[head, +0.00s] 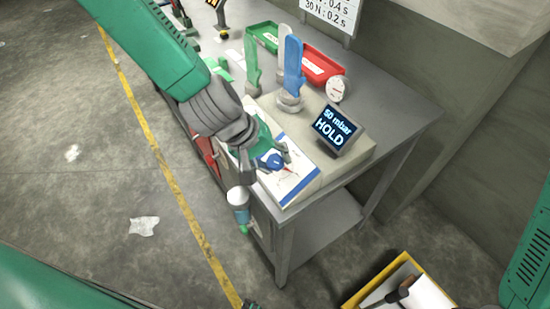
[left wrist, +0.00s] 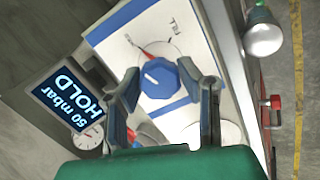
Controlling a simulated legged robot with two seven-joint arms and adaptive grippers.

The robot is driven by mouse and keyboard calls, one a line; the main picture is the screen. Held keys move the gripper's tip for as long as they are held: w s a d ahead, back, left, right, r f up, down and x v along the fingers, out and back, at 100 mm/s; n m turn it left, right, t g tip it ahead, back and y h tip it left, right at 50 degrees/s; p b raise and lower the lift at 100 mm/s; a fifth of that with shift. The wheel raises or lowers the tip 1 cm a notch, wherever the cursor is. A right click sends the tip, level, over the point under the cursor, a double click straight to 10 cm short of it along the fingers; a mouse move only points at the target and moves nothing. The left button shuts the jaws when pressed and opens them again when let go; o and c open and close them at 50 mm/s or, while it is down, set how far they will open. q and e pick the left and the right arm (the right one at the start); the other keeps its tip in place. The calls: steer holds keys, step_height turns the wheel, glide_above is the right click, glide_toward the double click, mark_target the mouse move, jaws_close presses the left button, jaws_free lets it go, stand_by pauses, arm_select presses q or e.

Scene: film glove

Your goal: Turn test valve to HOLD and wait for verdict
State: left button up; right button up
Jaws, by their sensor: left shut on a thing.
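The blue test valve knob (head: 272,160) sits on a white panel (head: 298,180) at the bench's near end. My left gripper (head: 262,156) is shut on it; in the left wrist view its two fingers (left wrist: 166,88) stand either side of the knob (left wrist: 158,76). The knob has a white line, and a red pointer (left wrist: 149,53) lies beyond it. A "FILL" label shows there; other panel lettering is too small to read. The dark display (head: 336,129) reads "50 mbar HOLD", also in the left wrist view (left wrist: 69,101).
A blue glove shape (head: 293,65) and a green one (head: 251,65) stand on the bench, near a round gauge (head: 336,88). Green (head: 262,34) and red (head: 322,66) trays lie behind. A bottle-like item (head: 238,197) hangs at the bench's side. A yellow-edged box (head: 376,282) stands below.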

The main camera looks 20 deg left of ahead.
arm_select(q)
steer(key=o, duration=1.2)
steer(key=shift+c, duration=0.2)
steer(key=shift+r, duration=0.1)
steer(key=v, duration=1.1)
steer(key=shift+a+r, duration=0.3)
steer(key=shift+s, duration=0.1)
steer(key=s+a+f+m+g+y+b, duration=0.1)
steer(key=s+f, duration=0.5)
steer(key=f, duration=0.6)
steer(key=s+a+f+m+g+y+b, duration=0.1)
steer(key=s+a+f+b, duration=0.5)
steer(key=f, duration=0.7)
steer(key=s+a+f+m+y+b, duration=0.2)
steer(key=s+f+m+b, duration=0.3)
steer(key=f, duration=0.8)
steer(key=shift+s+a+f+g+b, duration=0.2)
steer(key=shift+s+a+g+b, duration=0.2)
steer(key=shift+s+a+b, duration=0.35)
